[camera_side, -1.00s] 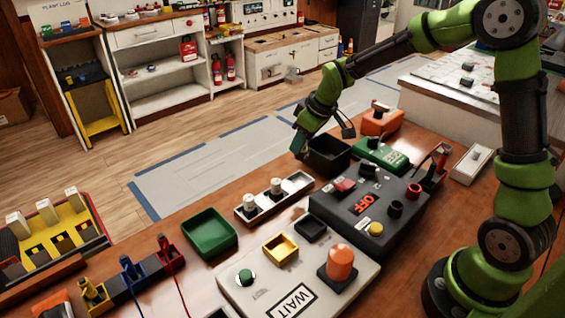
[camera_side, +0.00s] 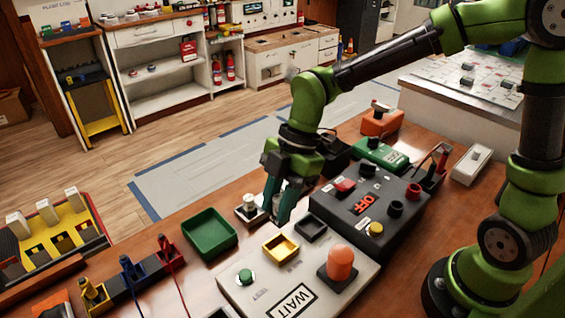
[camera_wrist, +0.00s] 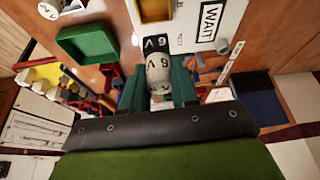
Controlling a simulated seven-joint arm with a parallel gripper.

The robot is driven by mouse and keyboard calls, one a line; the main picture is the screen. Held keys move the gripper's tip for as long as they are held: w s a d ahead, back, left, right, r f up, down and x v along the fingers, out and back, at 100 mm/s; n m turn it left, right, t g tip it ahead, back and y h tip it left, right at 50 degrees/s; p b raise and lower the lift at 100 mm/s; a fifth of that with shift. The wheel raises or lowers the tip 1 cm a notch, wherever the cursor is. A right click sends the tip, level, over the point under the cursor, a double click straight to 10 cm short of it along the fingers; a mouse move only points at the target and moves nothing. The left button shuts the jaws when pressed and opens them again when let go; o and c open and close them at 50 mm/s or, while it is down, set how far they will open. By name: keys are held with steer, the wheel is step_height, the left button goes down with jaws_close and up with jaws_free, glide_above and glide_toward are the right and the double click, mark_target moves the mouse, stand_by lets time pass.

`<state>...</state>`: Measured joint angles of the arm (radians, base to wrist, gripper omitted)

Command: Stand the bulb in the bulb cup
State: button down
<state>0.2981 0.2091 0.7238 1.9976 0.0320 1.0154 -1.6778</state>
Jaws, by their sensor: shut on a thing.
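In the wrist view the bulb sits between the green fingers. Another white bulb (camera_side: 249,203) stands upright in the rack, just left of the fingers. I cannot tell for sure which holder is the bulb cup.
A green tray (camera_side: 209,234) lies left of the gripper.

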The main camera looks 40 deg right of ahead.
step_height(320, 180, down, 9)
steer(key=shift+f, duration=0.1)
stand_by(0.3)
steer(key=shift+f, duration=0.1)
steer(key=c, duration=0.8)
jaws_free()
steer(key=shift+c, duration=0.2)
steer(key=v, duration=1.2)
steer(key=s+d+r+m+t+h, duration=0.1)
steer(key=s+d+r+m+t, duration=0.2)
steer(key=d+m, duration=0.3)
steer(key=s+d+r+m+t+h, duration=0.1)
steer(key=s+d+r+m+t, duration=0.3)
steer(key=m, duration=1.2)
steer(key=shift+s+d+r+m+h, duration=0.3)
steer(key=shift+s+d+m, duration=0.1)
steer(key=shift+s+d, duration=0.65)
